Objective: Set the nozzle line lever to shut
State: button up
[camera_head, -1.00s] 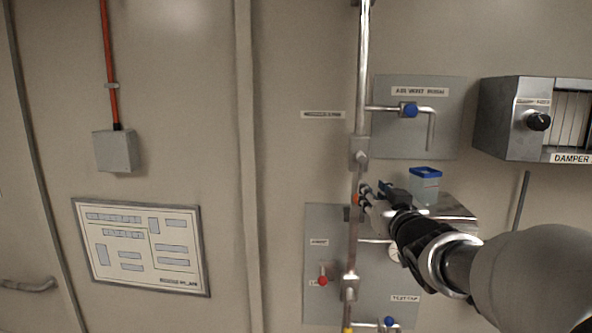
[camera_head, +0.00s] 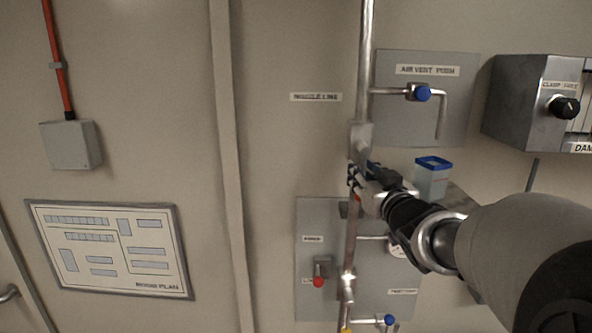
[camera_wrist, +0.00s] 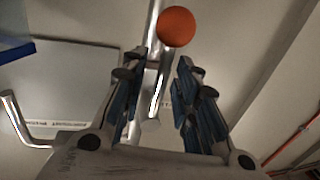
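The nozzle line valve (camera_head: 360,138) is a grey block on the vertical pipe, right of the "NOZZLE LINE" label (camera_head: 316,97). My gripper (camera_head: 355,175) is just below this block, in front of the pipe, and hides much of the lever. A bit of red (camera_head: 357,198) shows beside the fingers. In the wrist view, an orange-red ball knob (camera_wrist: 176,26) is beyond the fingertips, near the line between them. My gripper (camera_wrist: 155,68) is open there, with the metal pipe behind the gap. I cannot tell whether a finger touches the knob or lever.
The air vent valve with a blue knob (camera_head: 423,93) is above right. A blue-rimmed container (camera_head: 431,178) stands close to my arm. A lower valve has a red knob (camera_head: 318,281). A damper box (camera_head: 530,105) is at right; a framed plan (camera_head: 108,248) hangs left.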

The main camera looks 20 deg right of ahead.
jog(key=shift+s, duration=0.1)
jog(key=shift+c, duration=0.3)
grip_shut()
